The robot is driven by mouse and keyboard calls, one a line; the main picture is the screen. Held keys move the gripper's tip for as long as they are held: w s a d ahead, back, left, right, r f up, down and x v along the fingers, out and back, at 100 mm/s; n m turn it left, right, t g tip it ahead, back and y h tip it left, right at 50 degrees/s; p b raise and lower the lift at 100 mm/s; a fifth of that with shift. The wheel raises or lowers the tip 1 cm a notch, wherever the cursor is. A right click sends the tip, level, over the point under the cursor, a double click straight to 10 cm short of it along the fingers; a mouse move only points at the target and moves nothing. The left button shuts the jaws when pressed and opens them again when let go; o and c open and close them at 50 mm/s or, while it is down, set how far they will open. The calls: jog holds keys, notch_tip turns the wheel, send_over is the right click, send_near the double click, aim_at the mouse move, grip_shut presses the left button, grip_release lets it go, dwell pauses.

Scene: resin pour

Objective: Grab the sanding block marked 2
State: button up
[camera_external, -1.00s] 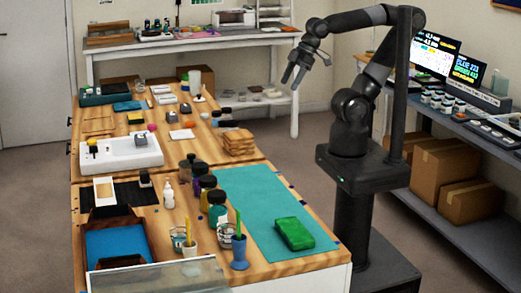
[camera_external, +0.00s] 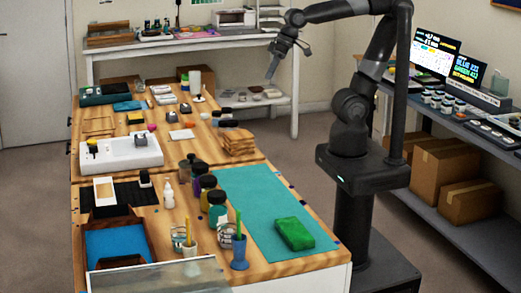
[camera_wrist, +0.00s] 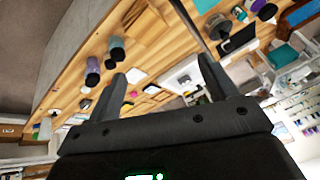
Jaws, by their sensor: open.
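My gripper (camera_external: 272,72) is open and empty, held in the air beyond the back right of the wooden table. In the wrist view its two fingers (camera_wrist: 163,88) stand wide apart with nothing between them. Several small blocks lie on the far half of the table, among them a grey-topped block (camera_external: 172,117), a dark block (camera_external: 185,108) and a yellow block (camera_external: 135,118). No number is readable on any of them, so I cannot tell which is the sanding block marked 2. The wrist view shows the table tilted, with small items between and beyond the fingers.
Dark-lidded jars (camera_external: 226,118) and a stack of wooden pieces (camera_external: 238,142) stand along the table's right side. A white cylinder (camera_external: 195,82) stands near the back. The teal mat (camera_external: 262,210) has a green block (camera_external: 294,233) and bare room.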

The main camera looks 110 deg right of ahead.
jog(key=w+d+r+m, duration=0.1)
jog(key=w+d+m, duration=0.7)
jog(key=w, duration=0.2)
jog(key=m, duration=2.2)
send_over(172, 113)
jog(key=s, duration=0.4)
notch_tip(172, 113, down, 17)
jog(key=shift+g+y, duration=0.3)
jog(key=shift+g, duration=0.1)
jog(key=x, duration=1)
jog(key=c, duration=1.1)
